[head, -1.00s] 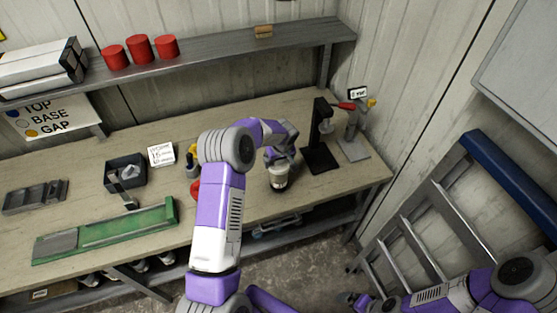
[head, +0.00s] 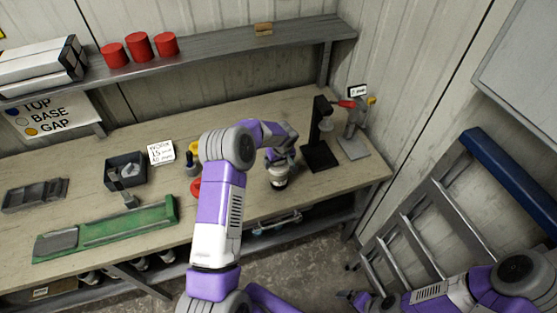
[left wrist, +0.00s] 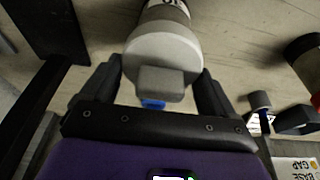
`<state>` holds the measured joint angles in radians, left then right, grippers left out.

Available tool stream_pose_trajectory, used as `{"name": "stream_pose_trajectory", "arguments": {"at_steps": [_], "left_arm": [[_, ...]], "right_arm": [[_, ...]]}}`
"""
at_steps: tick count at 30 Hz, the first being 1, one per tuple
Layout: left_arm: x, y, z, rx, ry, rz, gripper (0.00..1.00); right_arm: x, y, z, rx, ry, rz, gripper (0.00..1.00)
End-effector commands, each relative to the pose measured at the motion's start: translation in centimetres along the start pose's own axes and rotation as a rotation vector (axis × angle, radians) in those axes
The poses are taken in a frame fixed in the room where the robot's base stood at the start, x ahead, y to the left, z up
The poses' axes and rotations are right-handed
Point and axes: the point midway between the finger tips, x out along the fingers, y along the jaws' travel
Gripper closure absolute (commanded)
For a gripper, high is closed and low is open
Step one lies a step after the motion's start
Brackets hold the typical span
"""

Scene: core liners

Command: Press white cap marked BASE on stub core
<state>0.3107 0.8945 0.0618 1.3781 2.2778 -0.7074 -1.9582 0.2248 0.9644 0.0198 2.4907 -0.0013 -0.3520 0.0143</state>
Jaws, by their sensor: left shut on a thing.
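In the left wrist view a pale, round cap-like piece (left wrist: 150,48) lies between the fingers of my left gripper (left wrist: 158,92). A grey block and a small blue part stick out from its face. Behind it a pale cylinder carries a dark-printed label, only partly readable. In the head view my left gripper (head: 283,162) is over a short whitish cylinder with a dark lower part (head: 279,181), upright on the bench. The fingers hide its top, so I cannot tell how cap and core meet. The word BASE on the cap cannot be read. My right gripper (head: 358,299) shows small at the bottom.
A black press-like stand (head: 319,155) is close on the right, with a red-handled clamp stand (head: 352,145) beyond. The ladder (head: 425,245) stands right of the bench (head: 235,210).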

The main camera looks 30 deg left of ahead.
Motion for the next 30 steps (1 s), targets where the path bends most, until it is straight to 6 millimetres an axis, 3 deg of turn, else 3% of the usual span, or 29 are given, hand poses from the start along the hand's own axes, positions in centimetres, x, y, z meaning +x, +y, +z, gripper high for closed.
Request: {"name": "stream_pose_trajectory", "arguments": {"at_steps": [13,14,15,30], "left_arm": [[0.34,-0.03,0.08,0.000,0.000,-0.001,0.36],[0.34,-0.03,0.08,0.000,0.000,-0.001,0.07],[0.34,-0.03,0.09,0.000,0.000,-0.001,0.01],[-0.30,-0.05,-0.09,-0.001,0.000,-0.001,0.00]], "right_arm": [[0.01,0.00,0.00,0.000,0.000,0.000,0.00],[0.01,0.00,0.00,0.000,0.000,0.000,0.00],[0.01,0.00,0.00,0.000,0.000,0.000,0.00],[-0.73,-0.27,0.03,0.000,0.000,0.000,0.00]]}}
